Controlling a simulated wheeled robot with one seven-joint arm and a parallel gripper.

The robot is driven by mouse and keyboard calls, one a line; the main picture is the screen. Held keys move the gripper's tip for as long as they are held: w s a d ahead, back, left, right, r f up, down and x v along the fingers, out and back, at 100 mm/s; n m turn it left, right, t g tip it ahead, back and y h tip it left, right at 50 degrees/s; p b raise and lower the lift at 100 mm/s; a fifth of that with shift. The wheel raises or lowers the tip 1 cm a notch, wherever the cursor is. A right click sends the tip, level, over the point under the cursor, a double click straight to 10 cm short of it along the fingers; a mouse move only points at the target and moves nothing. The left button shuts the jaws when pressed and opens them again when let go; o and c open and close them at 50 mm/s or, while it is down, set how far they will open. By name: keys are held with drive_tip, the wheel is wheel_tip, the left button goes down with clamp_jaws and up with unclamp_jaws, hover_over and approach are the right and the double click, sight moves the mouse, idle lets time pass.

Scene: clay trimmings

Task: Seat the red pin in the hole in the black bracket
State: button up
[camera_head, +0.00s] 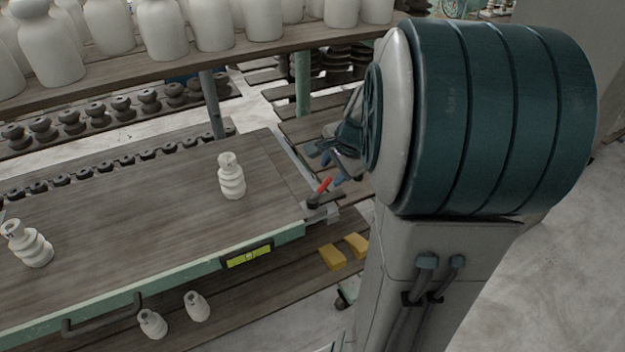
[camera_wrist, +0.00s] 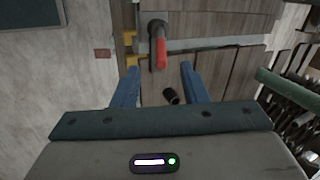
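The red pin (camera_head: 325,184) is a short red rod that slants up from a black bracket (camera_head: 313,201) at the right corner of the wooden table. In the wrist view the red pin (camera_wrist: 161,54) reaches from the black bracket (camera_wrist: 156,30) towards my gripper. I cannot tell whether its end is inside a hole; no hole shows clearly. My gripper (camera_wrist: 158,68) is open and empty, its blue fingers wide apart, with the pin ahead of the gap between them. In the head view my gripper (camera_head: 330,164) is just above and right of the pin, partly hidden by my arm.
A white ribbed insulator (camera_head: 231,178) stands on the table near the bracket; another (camera_head: 27,245) stands at the left. Yellow blocks (camera_head: 333,257) lie below. A black cylinder (camera_wrist: 171,96) shows between my fingers, apparently lower down.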

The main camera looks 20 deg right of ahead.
sight(324, 184)
drive_tip(key=shift+p+x, duration=0.55)
drive_tip(key=shift+x, duration=4.95)
drive_tip(key=shift+a, duration=0.1)
clamp_jaws()
